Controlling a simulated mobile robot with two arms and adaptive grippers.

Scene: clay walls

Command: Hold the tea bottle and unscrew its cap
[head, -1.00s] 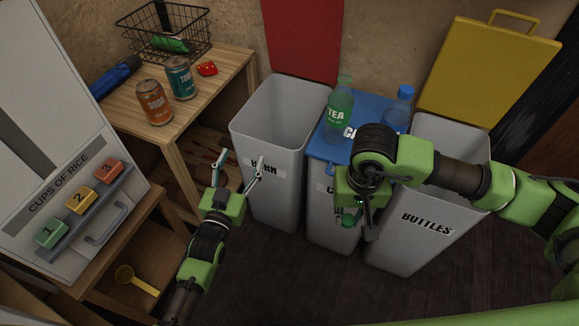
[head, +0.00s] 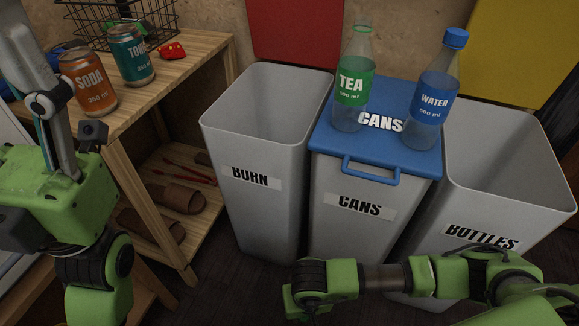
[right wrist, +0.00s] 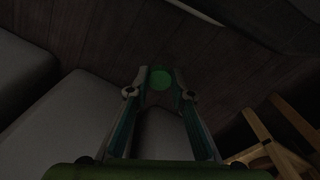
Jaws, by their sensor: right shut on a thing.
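The tea bottle (head: 354,85), clear with a green label, stands upright on the blue lid of the cans bin. No cap shows on its neck in the head view. My right gripper (right wrist: 160,74) is shut on a round green cap (right wrist: 161,79), seen in the right wrist view. In the head view only my right arm shows, low in front of the bins; its fingers are out of frame. My left gripper (head: 48,75) is at the far left, well away from the bottle, in front of the wooden shelf. Its fingers overlap edge-on, so their opening is unclear.
A water bottle (head: 433,95) with a blue cap stands right of the tea bottle on the same blue lid (head: 400,157). Open bins stand on both sides: burn bin (head: 250,215) and bottles bin (head: 500,200). Soda (head: 88,82) and tonic (head: 131,55) cans stand on the shelf.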

